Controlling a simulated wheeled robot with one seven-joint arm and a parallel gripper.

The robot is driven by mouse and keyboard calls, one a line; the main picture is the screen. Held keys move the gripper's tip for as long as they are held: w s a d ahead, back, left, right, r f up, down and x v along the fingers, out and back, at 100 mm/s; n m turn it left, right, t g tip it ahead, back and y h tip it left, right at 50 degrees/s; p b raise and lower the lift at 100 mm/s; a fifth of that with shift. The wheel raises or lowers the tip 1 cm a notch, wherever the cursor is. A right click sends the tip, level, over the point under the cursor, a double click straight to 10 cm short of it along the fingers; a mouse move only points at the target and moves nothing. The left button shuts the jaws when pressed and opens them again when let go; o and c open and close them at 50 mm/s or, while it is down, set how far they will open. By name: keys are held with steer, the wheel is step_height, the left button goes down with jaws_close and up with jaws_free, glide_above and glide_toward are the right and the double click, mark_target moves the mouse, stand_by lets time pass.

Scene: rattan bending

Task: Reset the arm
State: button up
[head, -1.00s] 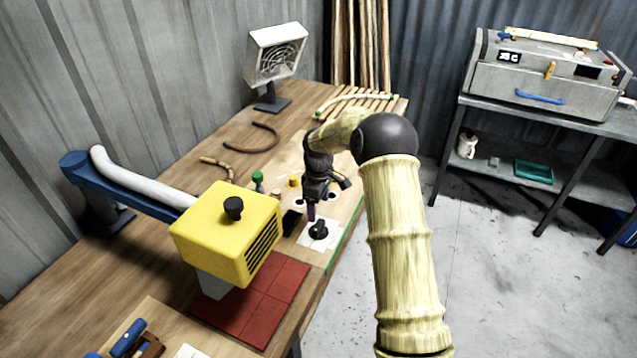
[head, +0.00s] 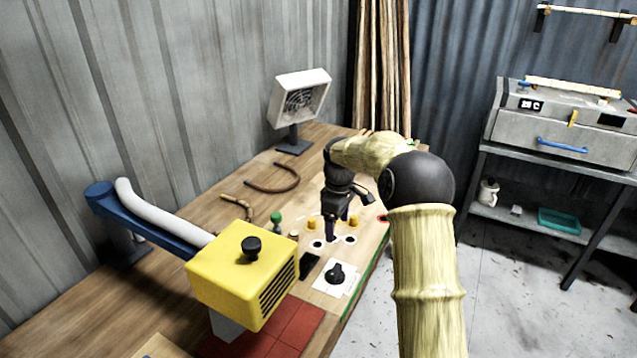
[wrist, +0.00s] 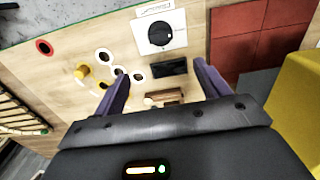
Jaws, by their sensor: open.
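My gripper (head: 338,228) hangs at the end of my arm over the light wooden board (head: 372,225) on the workbench. In the wrist view my gripper (wrist: 160,85) has its two purple fingers spread well apart, with nothing held between them. Below and beyond the fingers are a black dial on a white plate (wrist: 162,35), a black block (wrist: 170,68) and a small wooden piece (wrist: 163,97). My gripper appears above the board; the exact height is hard to tell.
A yellow box with a black knob (head: 240,275) stands at the front of the bench beside red tiles (head: 285,330). A white heater (head: 300,97) and bent brown canes (head: 275,182) are behind. A grey steamer-like box (head: 560,135) sits on a shelf at right. Floor between is clear.

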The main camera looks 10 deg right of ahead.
steer(key=s+m+t, duration=0.2)
steer(key=s+m, duration=0.9)
steer(key=s, duration=1.9)
steer(key=shift+d+f+t, duration=0.15)
steer(key=shift+t, duration=0.15)
